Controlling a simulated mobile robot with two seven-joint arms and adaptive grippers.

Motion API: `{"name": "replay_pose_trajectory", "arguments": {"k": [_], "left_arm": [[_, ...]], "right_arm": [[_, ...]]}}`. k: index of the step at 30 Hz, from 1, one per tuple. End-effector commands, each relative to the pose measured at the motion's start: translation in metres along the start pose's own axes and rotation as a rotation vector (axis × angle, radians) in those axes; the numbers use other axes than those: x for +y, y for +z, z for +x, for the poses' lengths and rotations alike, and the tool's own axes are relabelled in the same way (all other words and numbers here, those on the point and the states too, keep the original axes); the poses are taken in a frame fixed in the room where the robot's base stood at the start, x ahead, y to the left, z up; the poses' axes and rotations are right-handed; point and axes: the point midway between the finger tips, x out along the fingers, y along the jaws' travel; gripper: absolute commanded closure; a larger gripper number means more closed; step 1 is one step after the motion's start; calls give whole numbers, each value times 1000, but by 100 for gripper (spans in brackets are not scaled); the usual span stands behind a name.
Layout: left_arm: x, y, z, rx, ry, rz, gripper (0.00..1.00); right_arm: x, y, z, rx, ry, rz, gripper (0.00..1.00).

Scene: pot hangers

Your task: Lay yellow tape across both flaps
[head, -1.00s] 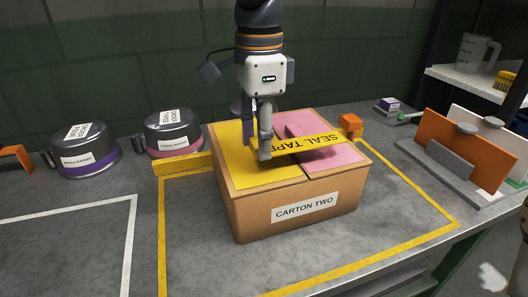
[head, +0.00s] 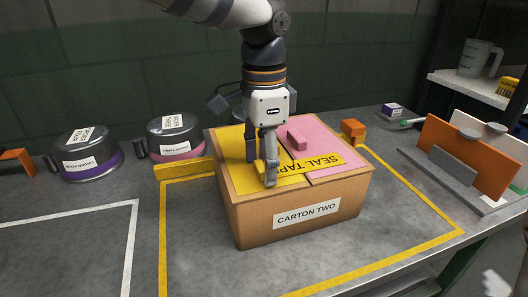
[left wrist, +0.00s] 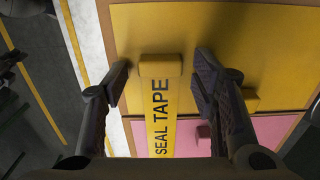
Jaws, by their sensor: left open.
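The carton (head: 300,213), labelled CARTON TWO, has its yellow flap (head: 237,150) on the left and pink flap (head: 338,175) on the right, both lying flat. The yellow seal tape (head: 318,163) lies across the seam, from the yellow flap onto the pink one. Its raised end block (left wrist: 160,66) is on the yellow flap side in the left wrist view. My left gripper (head: 261,169) is open, with one finger on each side of that block and a gap to both. It partly hides the tape's left end in the head view. My right gripper is out of view.
A pink grip block (head: 297,140) stands on the pink flap behind the tape. Two lidded pots (head: 88,155) (head: 175,138) stand left. An orange block (head: 353,129) is behind the carton. A rack with an orange panel (head: 464,150) stands right. The front bench is clear.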

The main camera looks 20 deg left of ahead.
Motion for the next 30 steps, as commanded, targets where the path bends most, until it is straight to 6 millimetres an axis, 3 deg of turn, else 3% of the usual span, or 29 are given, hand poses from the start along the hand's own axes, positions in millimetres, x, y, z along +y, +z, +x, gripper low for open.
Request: {"name": "replay_pose_trajectory", "arguments": {"k": [2, 12, 15, 20, 30], "left_arm": [[-1, -1, -9, 3, -3, -1, 48], [-1, -1, -96, 2, -1, -1, 48], [-1, -1, -111, 0, 0, 0, 48], [0, 0, -121, 0, 1, 0, 48], [0, 0, -122, 0, 1, 0, 48]], "right_arm": [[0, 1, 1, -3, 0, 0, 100], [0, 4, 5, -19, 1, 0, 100], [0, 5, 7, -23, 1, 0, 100], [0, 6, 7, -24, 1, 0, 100], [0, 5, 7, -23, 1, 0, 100]]}}
